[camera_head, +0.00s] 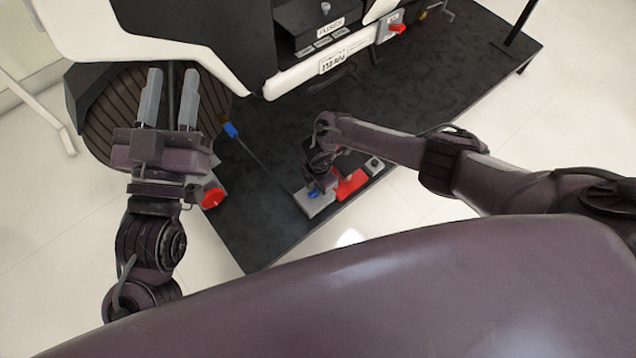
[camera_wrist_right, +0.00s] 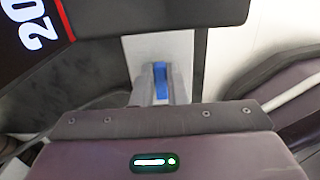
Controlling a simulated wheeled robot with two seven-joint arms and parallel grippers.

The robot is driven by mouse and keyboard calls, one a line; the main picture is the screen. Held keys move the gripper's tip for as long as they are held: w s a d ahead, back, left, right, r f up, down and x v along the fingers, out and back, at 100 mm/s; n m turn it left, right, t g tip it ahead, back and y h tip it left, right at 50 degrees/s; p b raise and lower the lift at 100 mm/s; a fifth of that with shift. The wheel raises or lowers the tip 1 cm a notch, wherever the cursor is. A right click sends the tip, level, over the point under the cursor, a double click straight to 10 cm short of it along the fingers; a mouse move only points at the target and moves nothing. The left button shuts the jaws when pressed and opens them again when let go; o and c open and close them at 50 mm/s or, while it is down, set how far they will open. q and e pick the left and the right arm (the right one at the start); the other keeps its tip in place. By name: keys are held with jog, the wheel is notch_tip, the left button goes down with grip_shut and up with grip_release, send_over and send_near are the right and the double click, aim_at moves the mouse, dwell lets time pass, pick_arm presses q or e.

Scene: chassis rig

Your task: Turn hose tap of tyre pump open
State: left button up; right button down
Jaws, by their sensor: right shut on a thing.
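A light grey block (camera_head: 318,205) with a small blue tap (camera_head: 313,194) stands near the front edge of the black platform. My right gripper (camera_head: 322,184) reaches down over it and hides part of it. In the right wrist view the blue tap (camera_wrist_right: 160,80) stands upright between the gripper's two fingers (camera_wrist_right: 159,95), in front of the pale block (camera_wrist_right: 150,48). The gripper is shut on this tap. My left gripper (camera_head: 170,98) is open and empty, in front of the brown slatted round part at the left.
A red part (camera_head: 351,184) lies beside the grey block. A thin dark rod or hose with a blue end (camera_head: 231,130) runs towards the block. A red knob (camera_head: 212,197) is near my left wrist. The white and black chassis (camera_head: 300,80) stands behind. The black platform (camera_head: 450,80) is mostly clear at right.

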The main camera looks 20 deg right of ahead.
pick_arm(q)
jog(key=shift+f, duration=0.3)
pick_arm(e)
jog(key=c, duration=1.4)
grip_release()
jog(key=shift+c, duration=0.2)
pick_arm(q)
jog(key=shift+w, duration=0.1)
pick_arm(e)
jog(key=shift+r, duration=0.15)
